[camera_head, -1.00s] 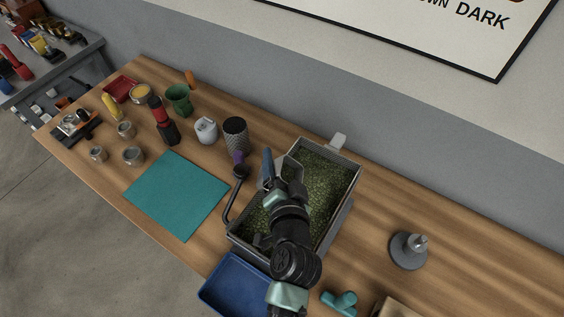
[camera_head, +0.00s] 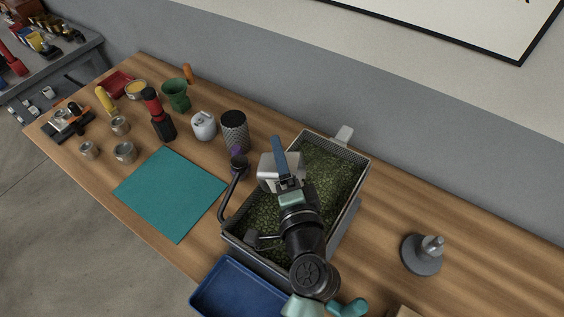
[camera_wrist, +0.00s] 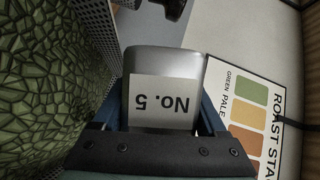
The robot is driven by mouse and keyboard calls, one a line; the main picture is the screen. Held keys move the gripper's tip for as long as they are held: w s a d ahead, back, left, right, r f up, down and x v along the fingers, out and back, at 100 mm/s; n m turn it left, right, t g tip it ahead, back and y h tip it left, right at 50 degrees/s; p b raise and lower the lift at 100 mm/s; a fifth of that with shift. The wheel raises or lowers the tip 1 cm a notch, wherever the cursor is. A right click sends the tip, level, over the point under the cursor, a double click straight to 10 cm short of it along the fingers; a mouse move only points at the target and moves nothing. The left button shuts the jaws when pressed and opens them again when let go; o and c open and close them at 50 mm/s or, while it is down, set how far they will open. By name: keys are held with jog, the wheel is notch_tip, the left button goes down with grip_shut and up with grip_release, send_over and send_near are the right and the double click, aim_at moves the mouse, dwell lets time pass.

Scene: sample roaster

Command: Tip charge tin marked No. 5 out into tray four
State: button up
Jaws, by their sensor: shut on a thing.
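My gripper (camera_head: 282,168) is shut on a grey metal tin (camera_head: 267,172). The tin is above the left side of a perforated-wall tray (camera_head: 357,157) filled with green beans. In the wrist view the tin (camera_wrist: 163,62) sits between my blue fingers (camera_wrist: 163,115), with its white label reading "No. 5" upside down. The tin's mouth and contents are hidden, and I see nothing falling from it. Green beans (camera_wrist: 45,80) fill the left of the wrist view. No number on the tray can be read.
A dark handle (camera_head: 233,195) and a textured dark cylinder (camera_head: 234,131) stand left of the tray. A blue tray (camera_head: 236,288) lies in front, a teal mat (camera_head: 171,192) to the left, and a grey stand (camera_head: 423,254) to the right. Several small tins stand at the far left.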

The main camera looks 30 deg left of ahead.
aim_at(298, 159)
jog(key=m+b, duration=0.1)
jog(key=m+t+b, duration=0.1)
jog(key=d+m+y+b, duration=0.1)
jog(key=b, duration=0.1)
jog(key=shift+w+f+m, duration=0.2)
jog(key=shift+f+m, duration=0.1)
jog(key=shift+m, duration=0.1)
jog(key=m+t+b, duration=0.1)
jog(key=m, duration=0.1)
jog(key=d+r+m+b, duration=0.1)
jog(key=m, duration=0.1)
jog(key=shift+w+r+t+y, duration=0.2)
jog(key=shift+t+y, duration=0.2)
jog(key=shift+d+r, duration=0.1)
dwell(0.7)
jog(key=shift+r+p, duration=1.35)
jog(key=shift+r, duration=0.2)
